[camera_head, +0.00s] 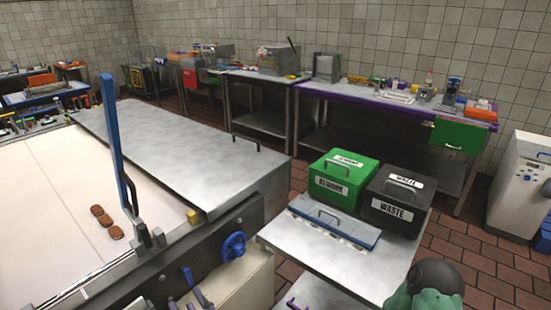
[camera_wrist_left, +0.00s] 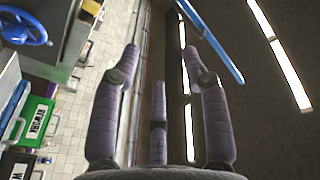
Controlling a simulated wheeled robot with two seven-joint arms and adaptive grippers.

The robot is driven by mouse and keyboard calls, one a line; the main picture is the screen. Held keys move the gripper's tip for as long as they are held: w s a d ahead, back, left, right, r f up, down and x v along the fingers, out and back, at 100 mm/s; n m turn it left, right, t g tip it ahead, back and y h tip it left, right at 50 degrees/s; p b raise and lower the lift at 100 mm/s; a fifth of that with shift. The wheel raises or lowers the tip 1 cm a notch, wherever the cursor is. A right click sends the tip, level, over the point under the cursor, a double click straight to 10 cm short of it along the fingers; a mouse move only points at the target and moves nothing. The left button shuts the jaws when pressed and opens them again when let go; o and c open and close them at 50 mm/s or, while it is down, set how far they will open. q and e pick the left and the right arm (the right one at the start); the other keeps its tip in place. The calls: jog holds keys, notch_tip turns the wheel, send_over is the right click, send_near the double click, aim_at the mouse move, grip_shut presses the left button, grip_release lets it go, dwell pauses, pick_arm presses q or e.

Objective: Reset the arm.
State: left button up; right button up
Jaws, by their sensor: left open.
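My left gripper (camera_head: 190,295) shows only in part at the bottom edge of the head view, in front of the machine's side below the blue handwheel (camera_head: 233,246). In the left wrist view my left gripper (camera_wrist_left: 160,55) has its purple fingers spread apart, with nothing between them. The arm behind it is out of the head view.
Three brown biscuits lie on the white belt (camera_head: 60,200), near an upright blue bar (camera_head: 112,130). A side table (camera_head: 345,275) holds a green rework bin (camera_head: 347,170), a black waste bin (camera_head: 385,185) and a blue-edged lidded tray (camera_head: 310,218). Brick floor separates it from the back benches.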

pick_arm(q)
jog(key=s+a+f+m+g+h+p, duration=0.1)
jog(key=s+a+f+m+g+h, duration=0.15)
jog(key=f+g, duration=0.6)
jog(key=s+a+f+m+g+h+p, duration=0.1)
jog(key=s+f+m+g+h, duration=0.25)
jog(key=f, duration=1.05)
jog(key=s+d+f+g+h+p, duration=0.2)
jog(key=s+d+f+g+h, duration=0.3)
jog(key=s+d+f+g, duration=0.25)
jog(key=w+d+f+n+t+h+p, duration=0.2)
jog(key=w+f+n+t+h, duration=0.2)
jog(key=w+f, duration=0.3)
jog(key=shift+w+d+f+n+h+p, duration=0.4)
jog(key=shift+f+n+h, duration=0.25)
jog(key=shift+f, duration=0.85)
jog(key=shift+t, duration=0.25)
